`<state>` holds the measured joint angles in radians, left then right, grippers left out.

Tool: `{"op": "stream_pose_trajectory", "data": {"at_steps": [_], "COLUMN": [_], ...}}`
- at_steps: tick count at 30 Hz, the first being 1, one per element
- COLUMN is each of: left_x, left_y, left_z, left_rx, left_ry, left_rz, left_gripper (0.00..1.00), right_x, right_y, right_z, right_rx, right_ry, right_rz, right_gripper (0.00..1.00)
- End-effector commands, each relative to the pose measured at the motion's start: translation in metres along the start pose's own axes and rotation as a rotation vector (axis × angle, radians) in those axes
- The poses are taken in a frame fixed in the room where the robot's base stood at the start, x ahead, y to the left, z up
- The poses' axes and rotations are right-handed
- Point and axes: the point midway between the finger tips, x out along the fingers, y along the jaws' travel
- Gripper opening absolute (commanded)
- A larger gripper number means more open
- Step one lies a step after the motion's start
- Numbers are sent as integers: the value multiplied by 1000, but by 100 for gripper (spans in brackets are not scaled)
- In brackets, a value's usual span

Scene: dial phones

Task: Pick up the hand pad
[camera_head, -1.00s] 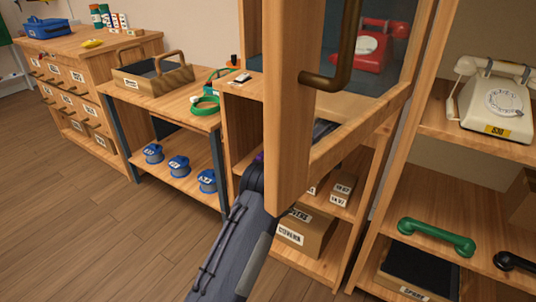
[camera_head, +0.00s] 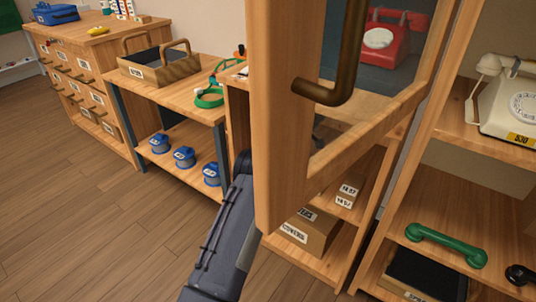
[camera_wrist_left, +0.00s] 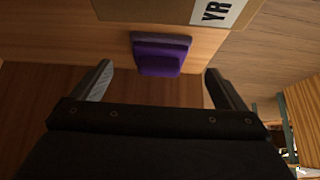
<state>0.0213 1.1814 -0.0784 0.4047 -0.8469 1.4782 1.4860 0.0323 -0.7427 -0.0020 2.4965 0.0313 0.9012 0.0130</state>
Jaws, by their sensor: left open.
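The likely hand pad is a small purple block (camera_wrist_left: 160,54) on a wooden surface in the left wrist view. My left gripper (camera_wrist_left: 160,84) is open, with one dark finger on each side of the picture. The purple block sits beyond the fingertips, roughly centred between them, with nothing held. In the head view my left arm reaches up behind the open wooden door, which hides the gripper and the pad. My right gripper is in neither view.
A cardboard box (camera_wrist_left: 185,10) lies just beyond the purple block. The glazed door (camera_head: 283,150) with its brown handle (camera_head: 340,75) stands close in front of my arm. A red phone (camera_head: 385,38) and a green handset (camera_head: 445,244) are to the right. Floor at left is clear.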

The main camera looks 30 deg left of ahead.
Motion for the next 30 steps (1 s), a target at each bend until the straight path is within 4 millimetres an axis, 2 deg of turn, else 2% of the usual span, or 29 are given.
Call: {"op": "stream_pose_trajectory", "data": {"at_steps": [10, 15, 19, 26, 27, 30], "left_x": [12, 46, 62, 64, 64, 64], "left_y": [0, 0, 0, 0, 0, 0], "left_z": [-22, -18, -19, -21, -21, -21], "left_rx": [-1, 0, 1, 2, 2, 2], "left_ry": [-1, -2, -2, -1, -1, -1], "left_rz": [-1, -3, 0, 0, 0, 0], "left_gripper": [94, 94, 94, 94, 92, 79], "right_x": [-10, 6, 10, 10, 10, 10], "right_y": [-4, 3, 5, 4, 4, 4], "right_z": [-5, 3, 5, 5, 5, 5], "right_rx": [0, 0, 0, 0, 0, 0], "right_ry": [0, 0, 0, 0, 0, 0], "right_rz": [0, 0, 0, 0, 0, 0], "right_gripper": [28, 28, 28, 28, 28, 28]}}
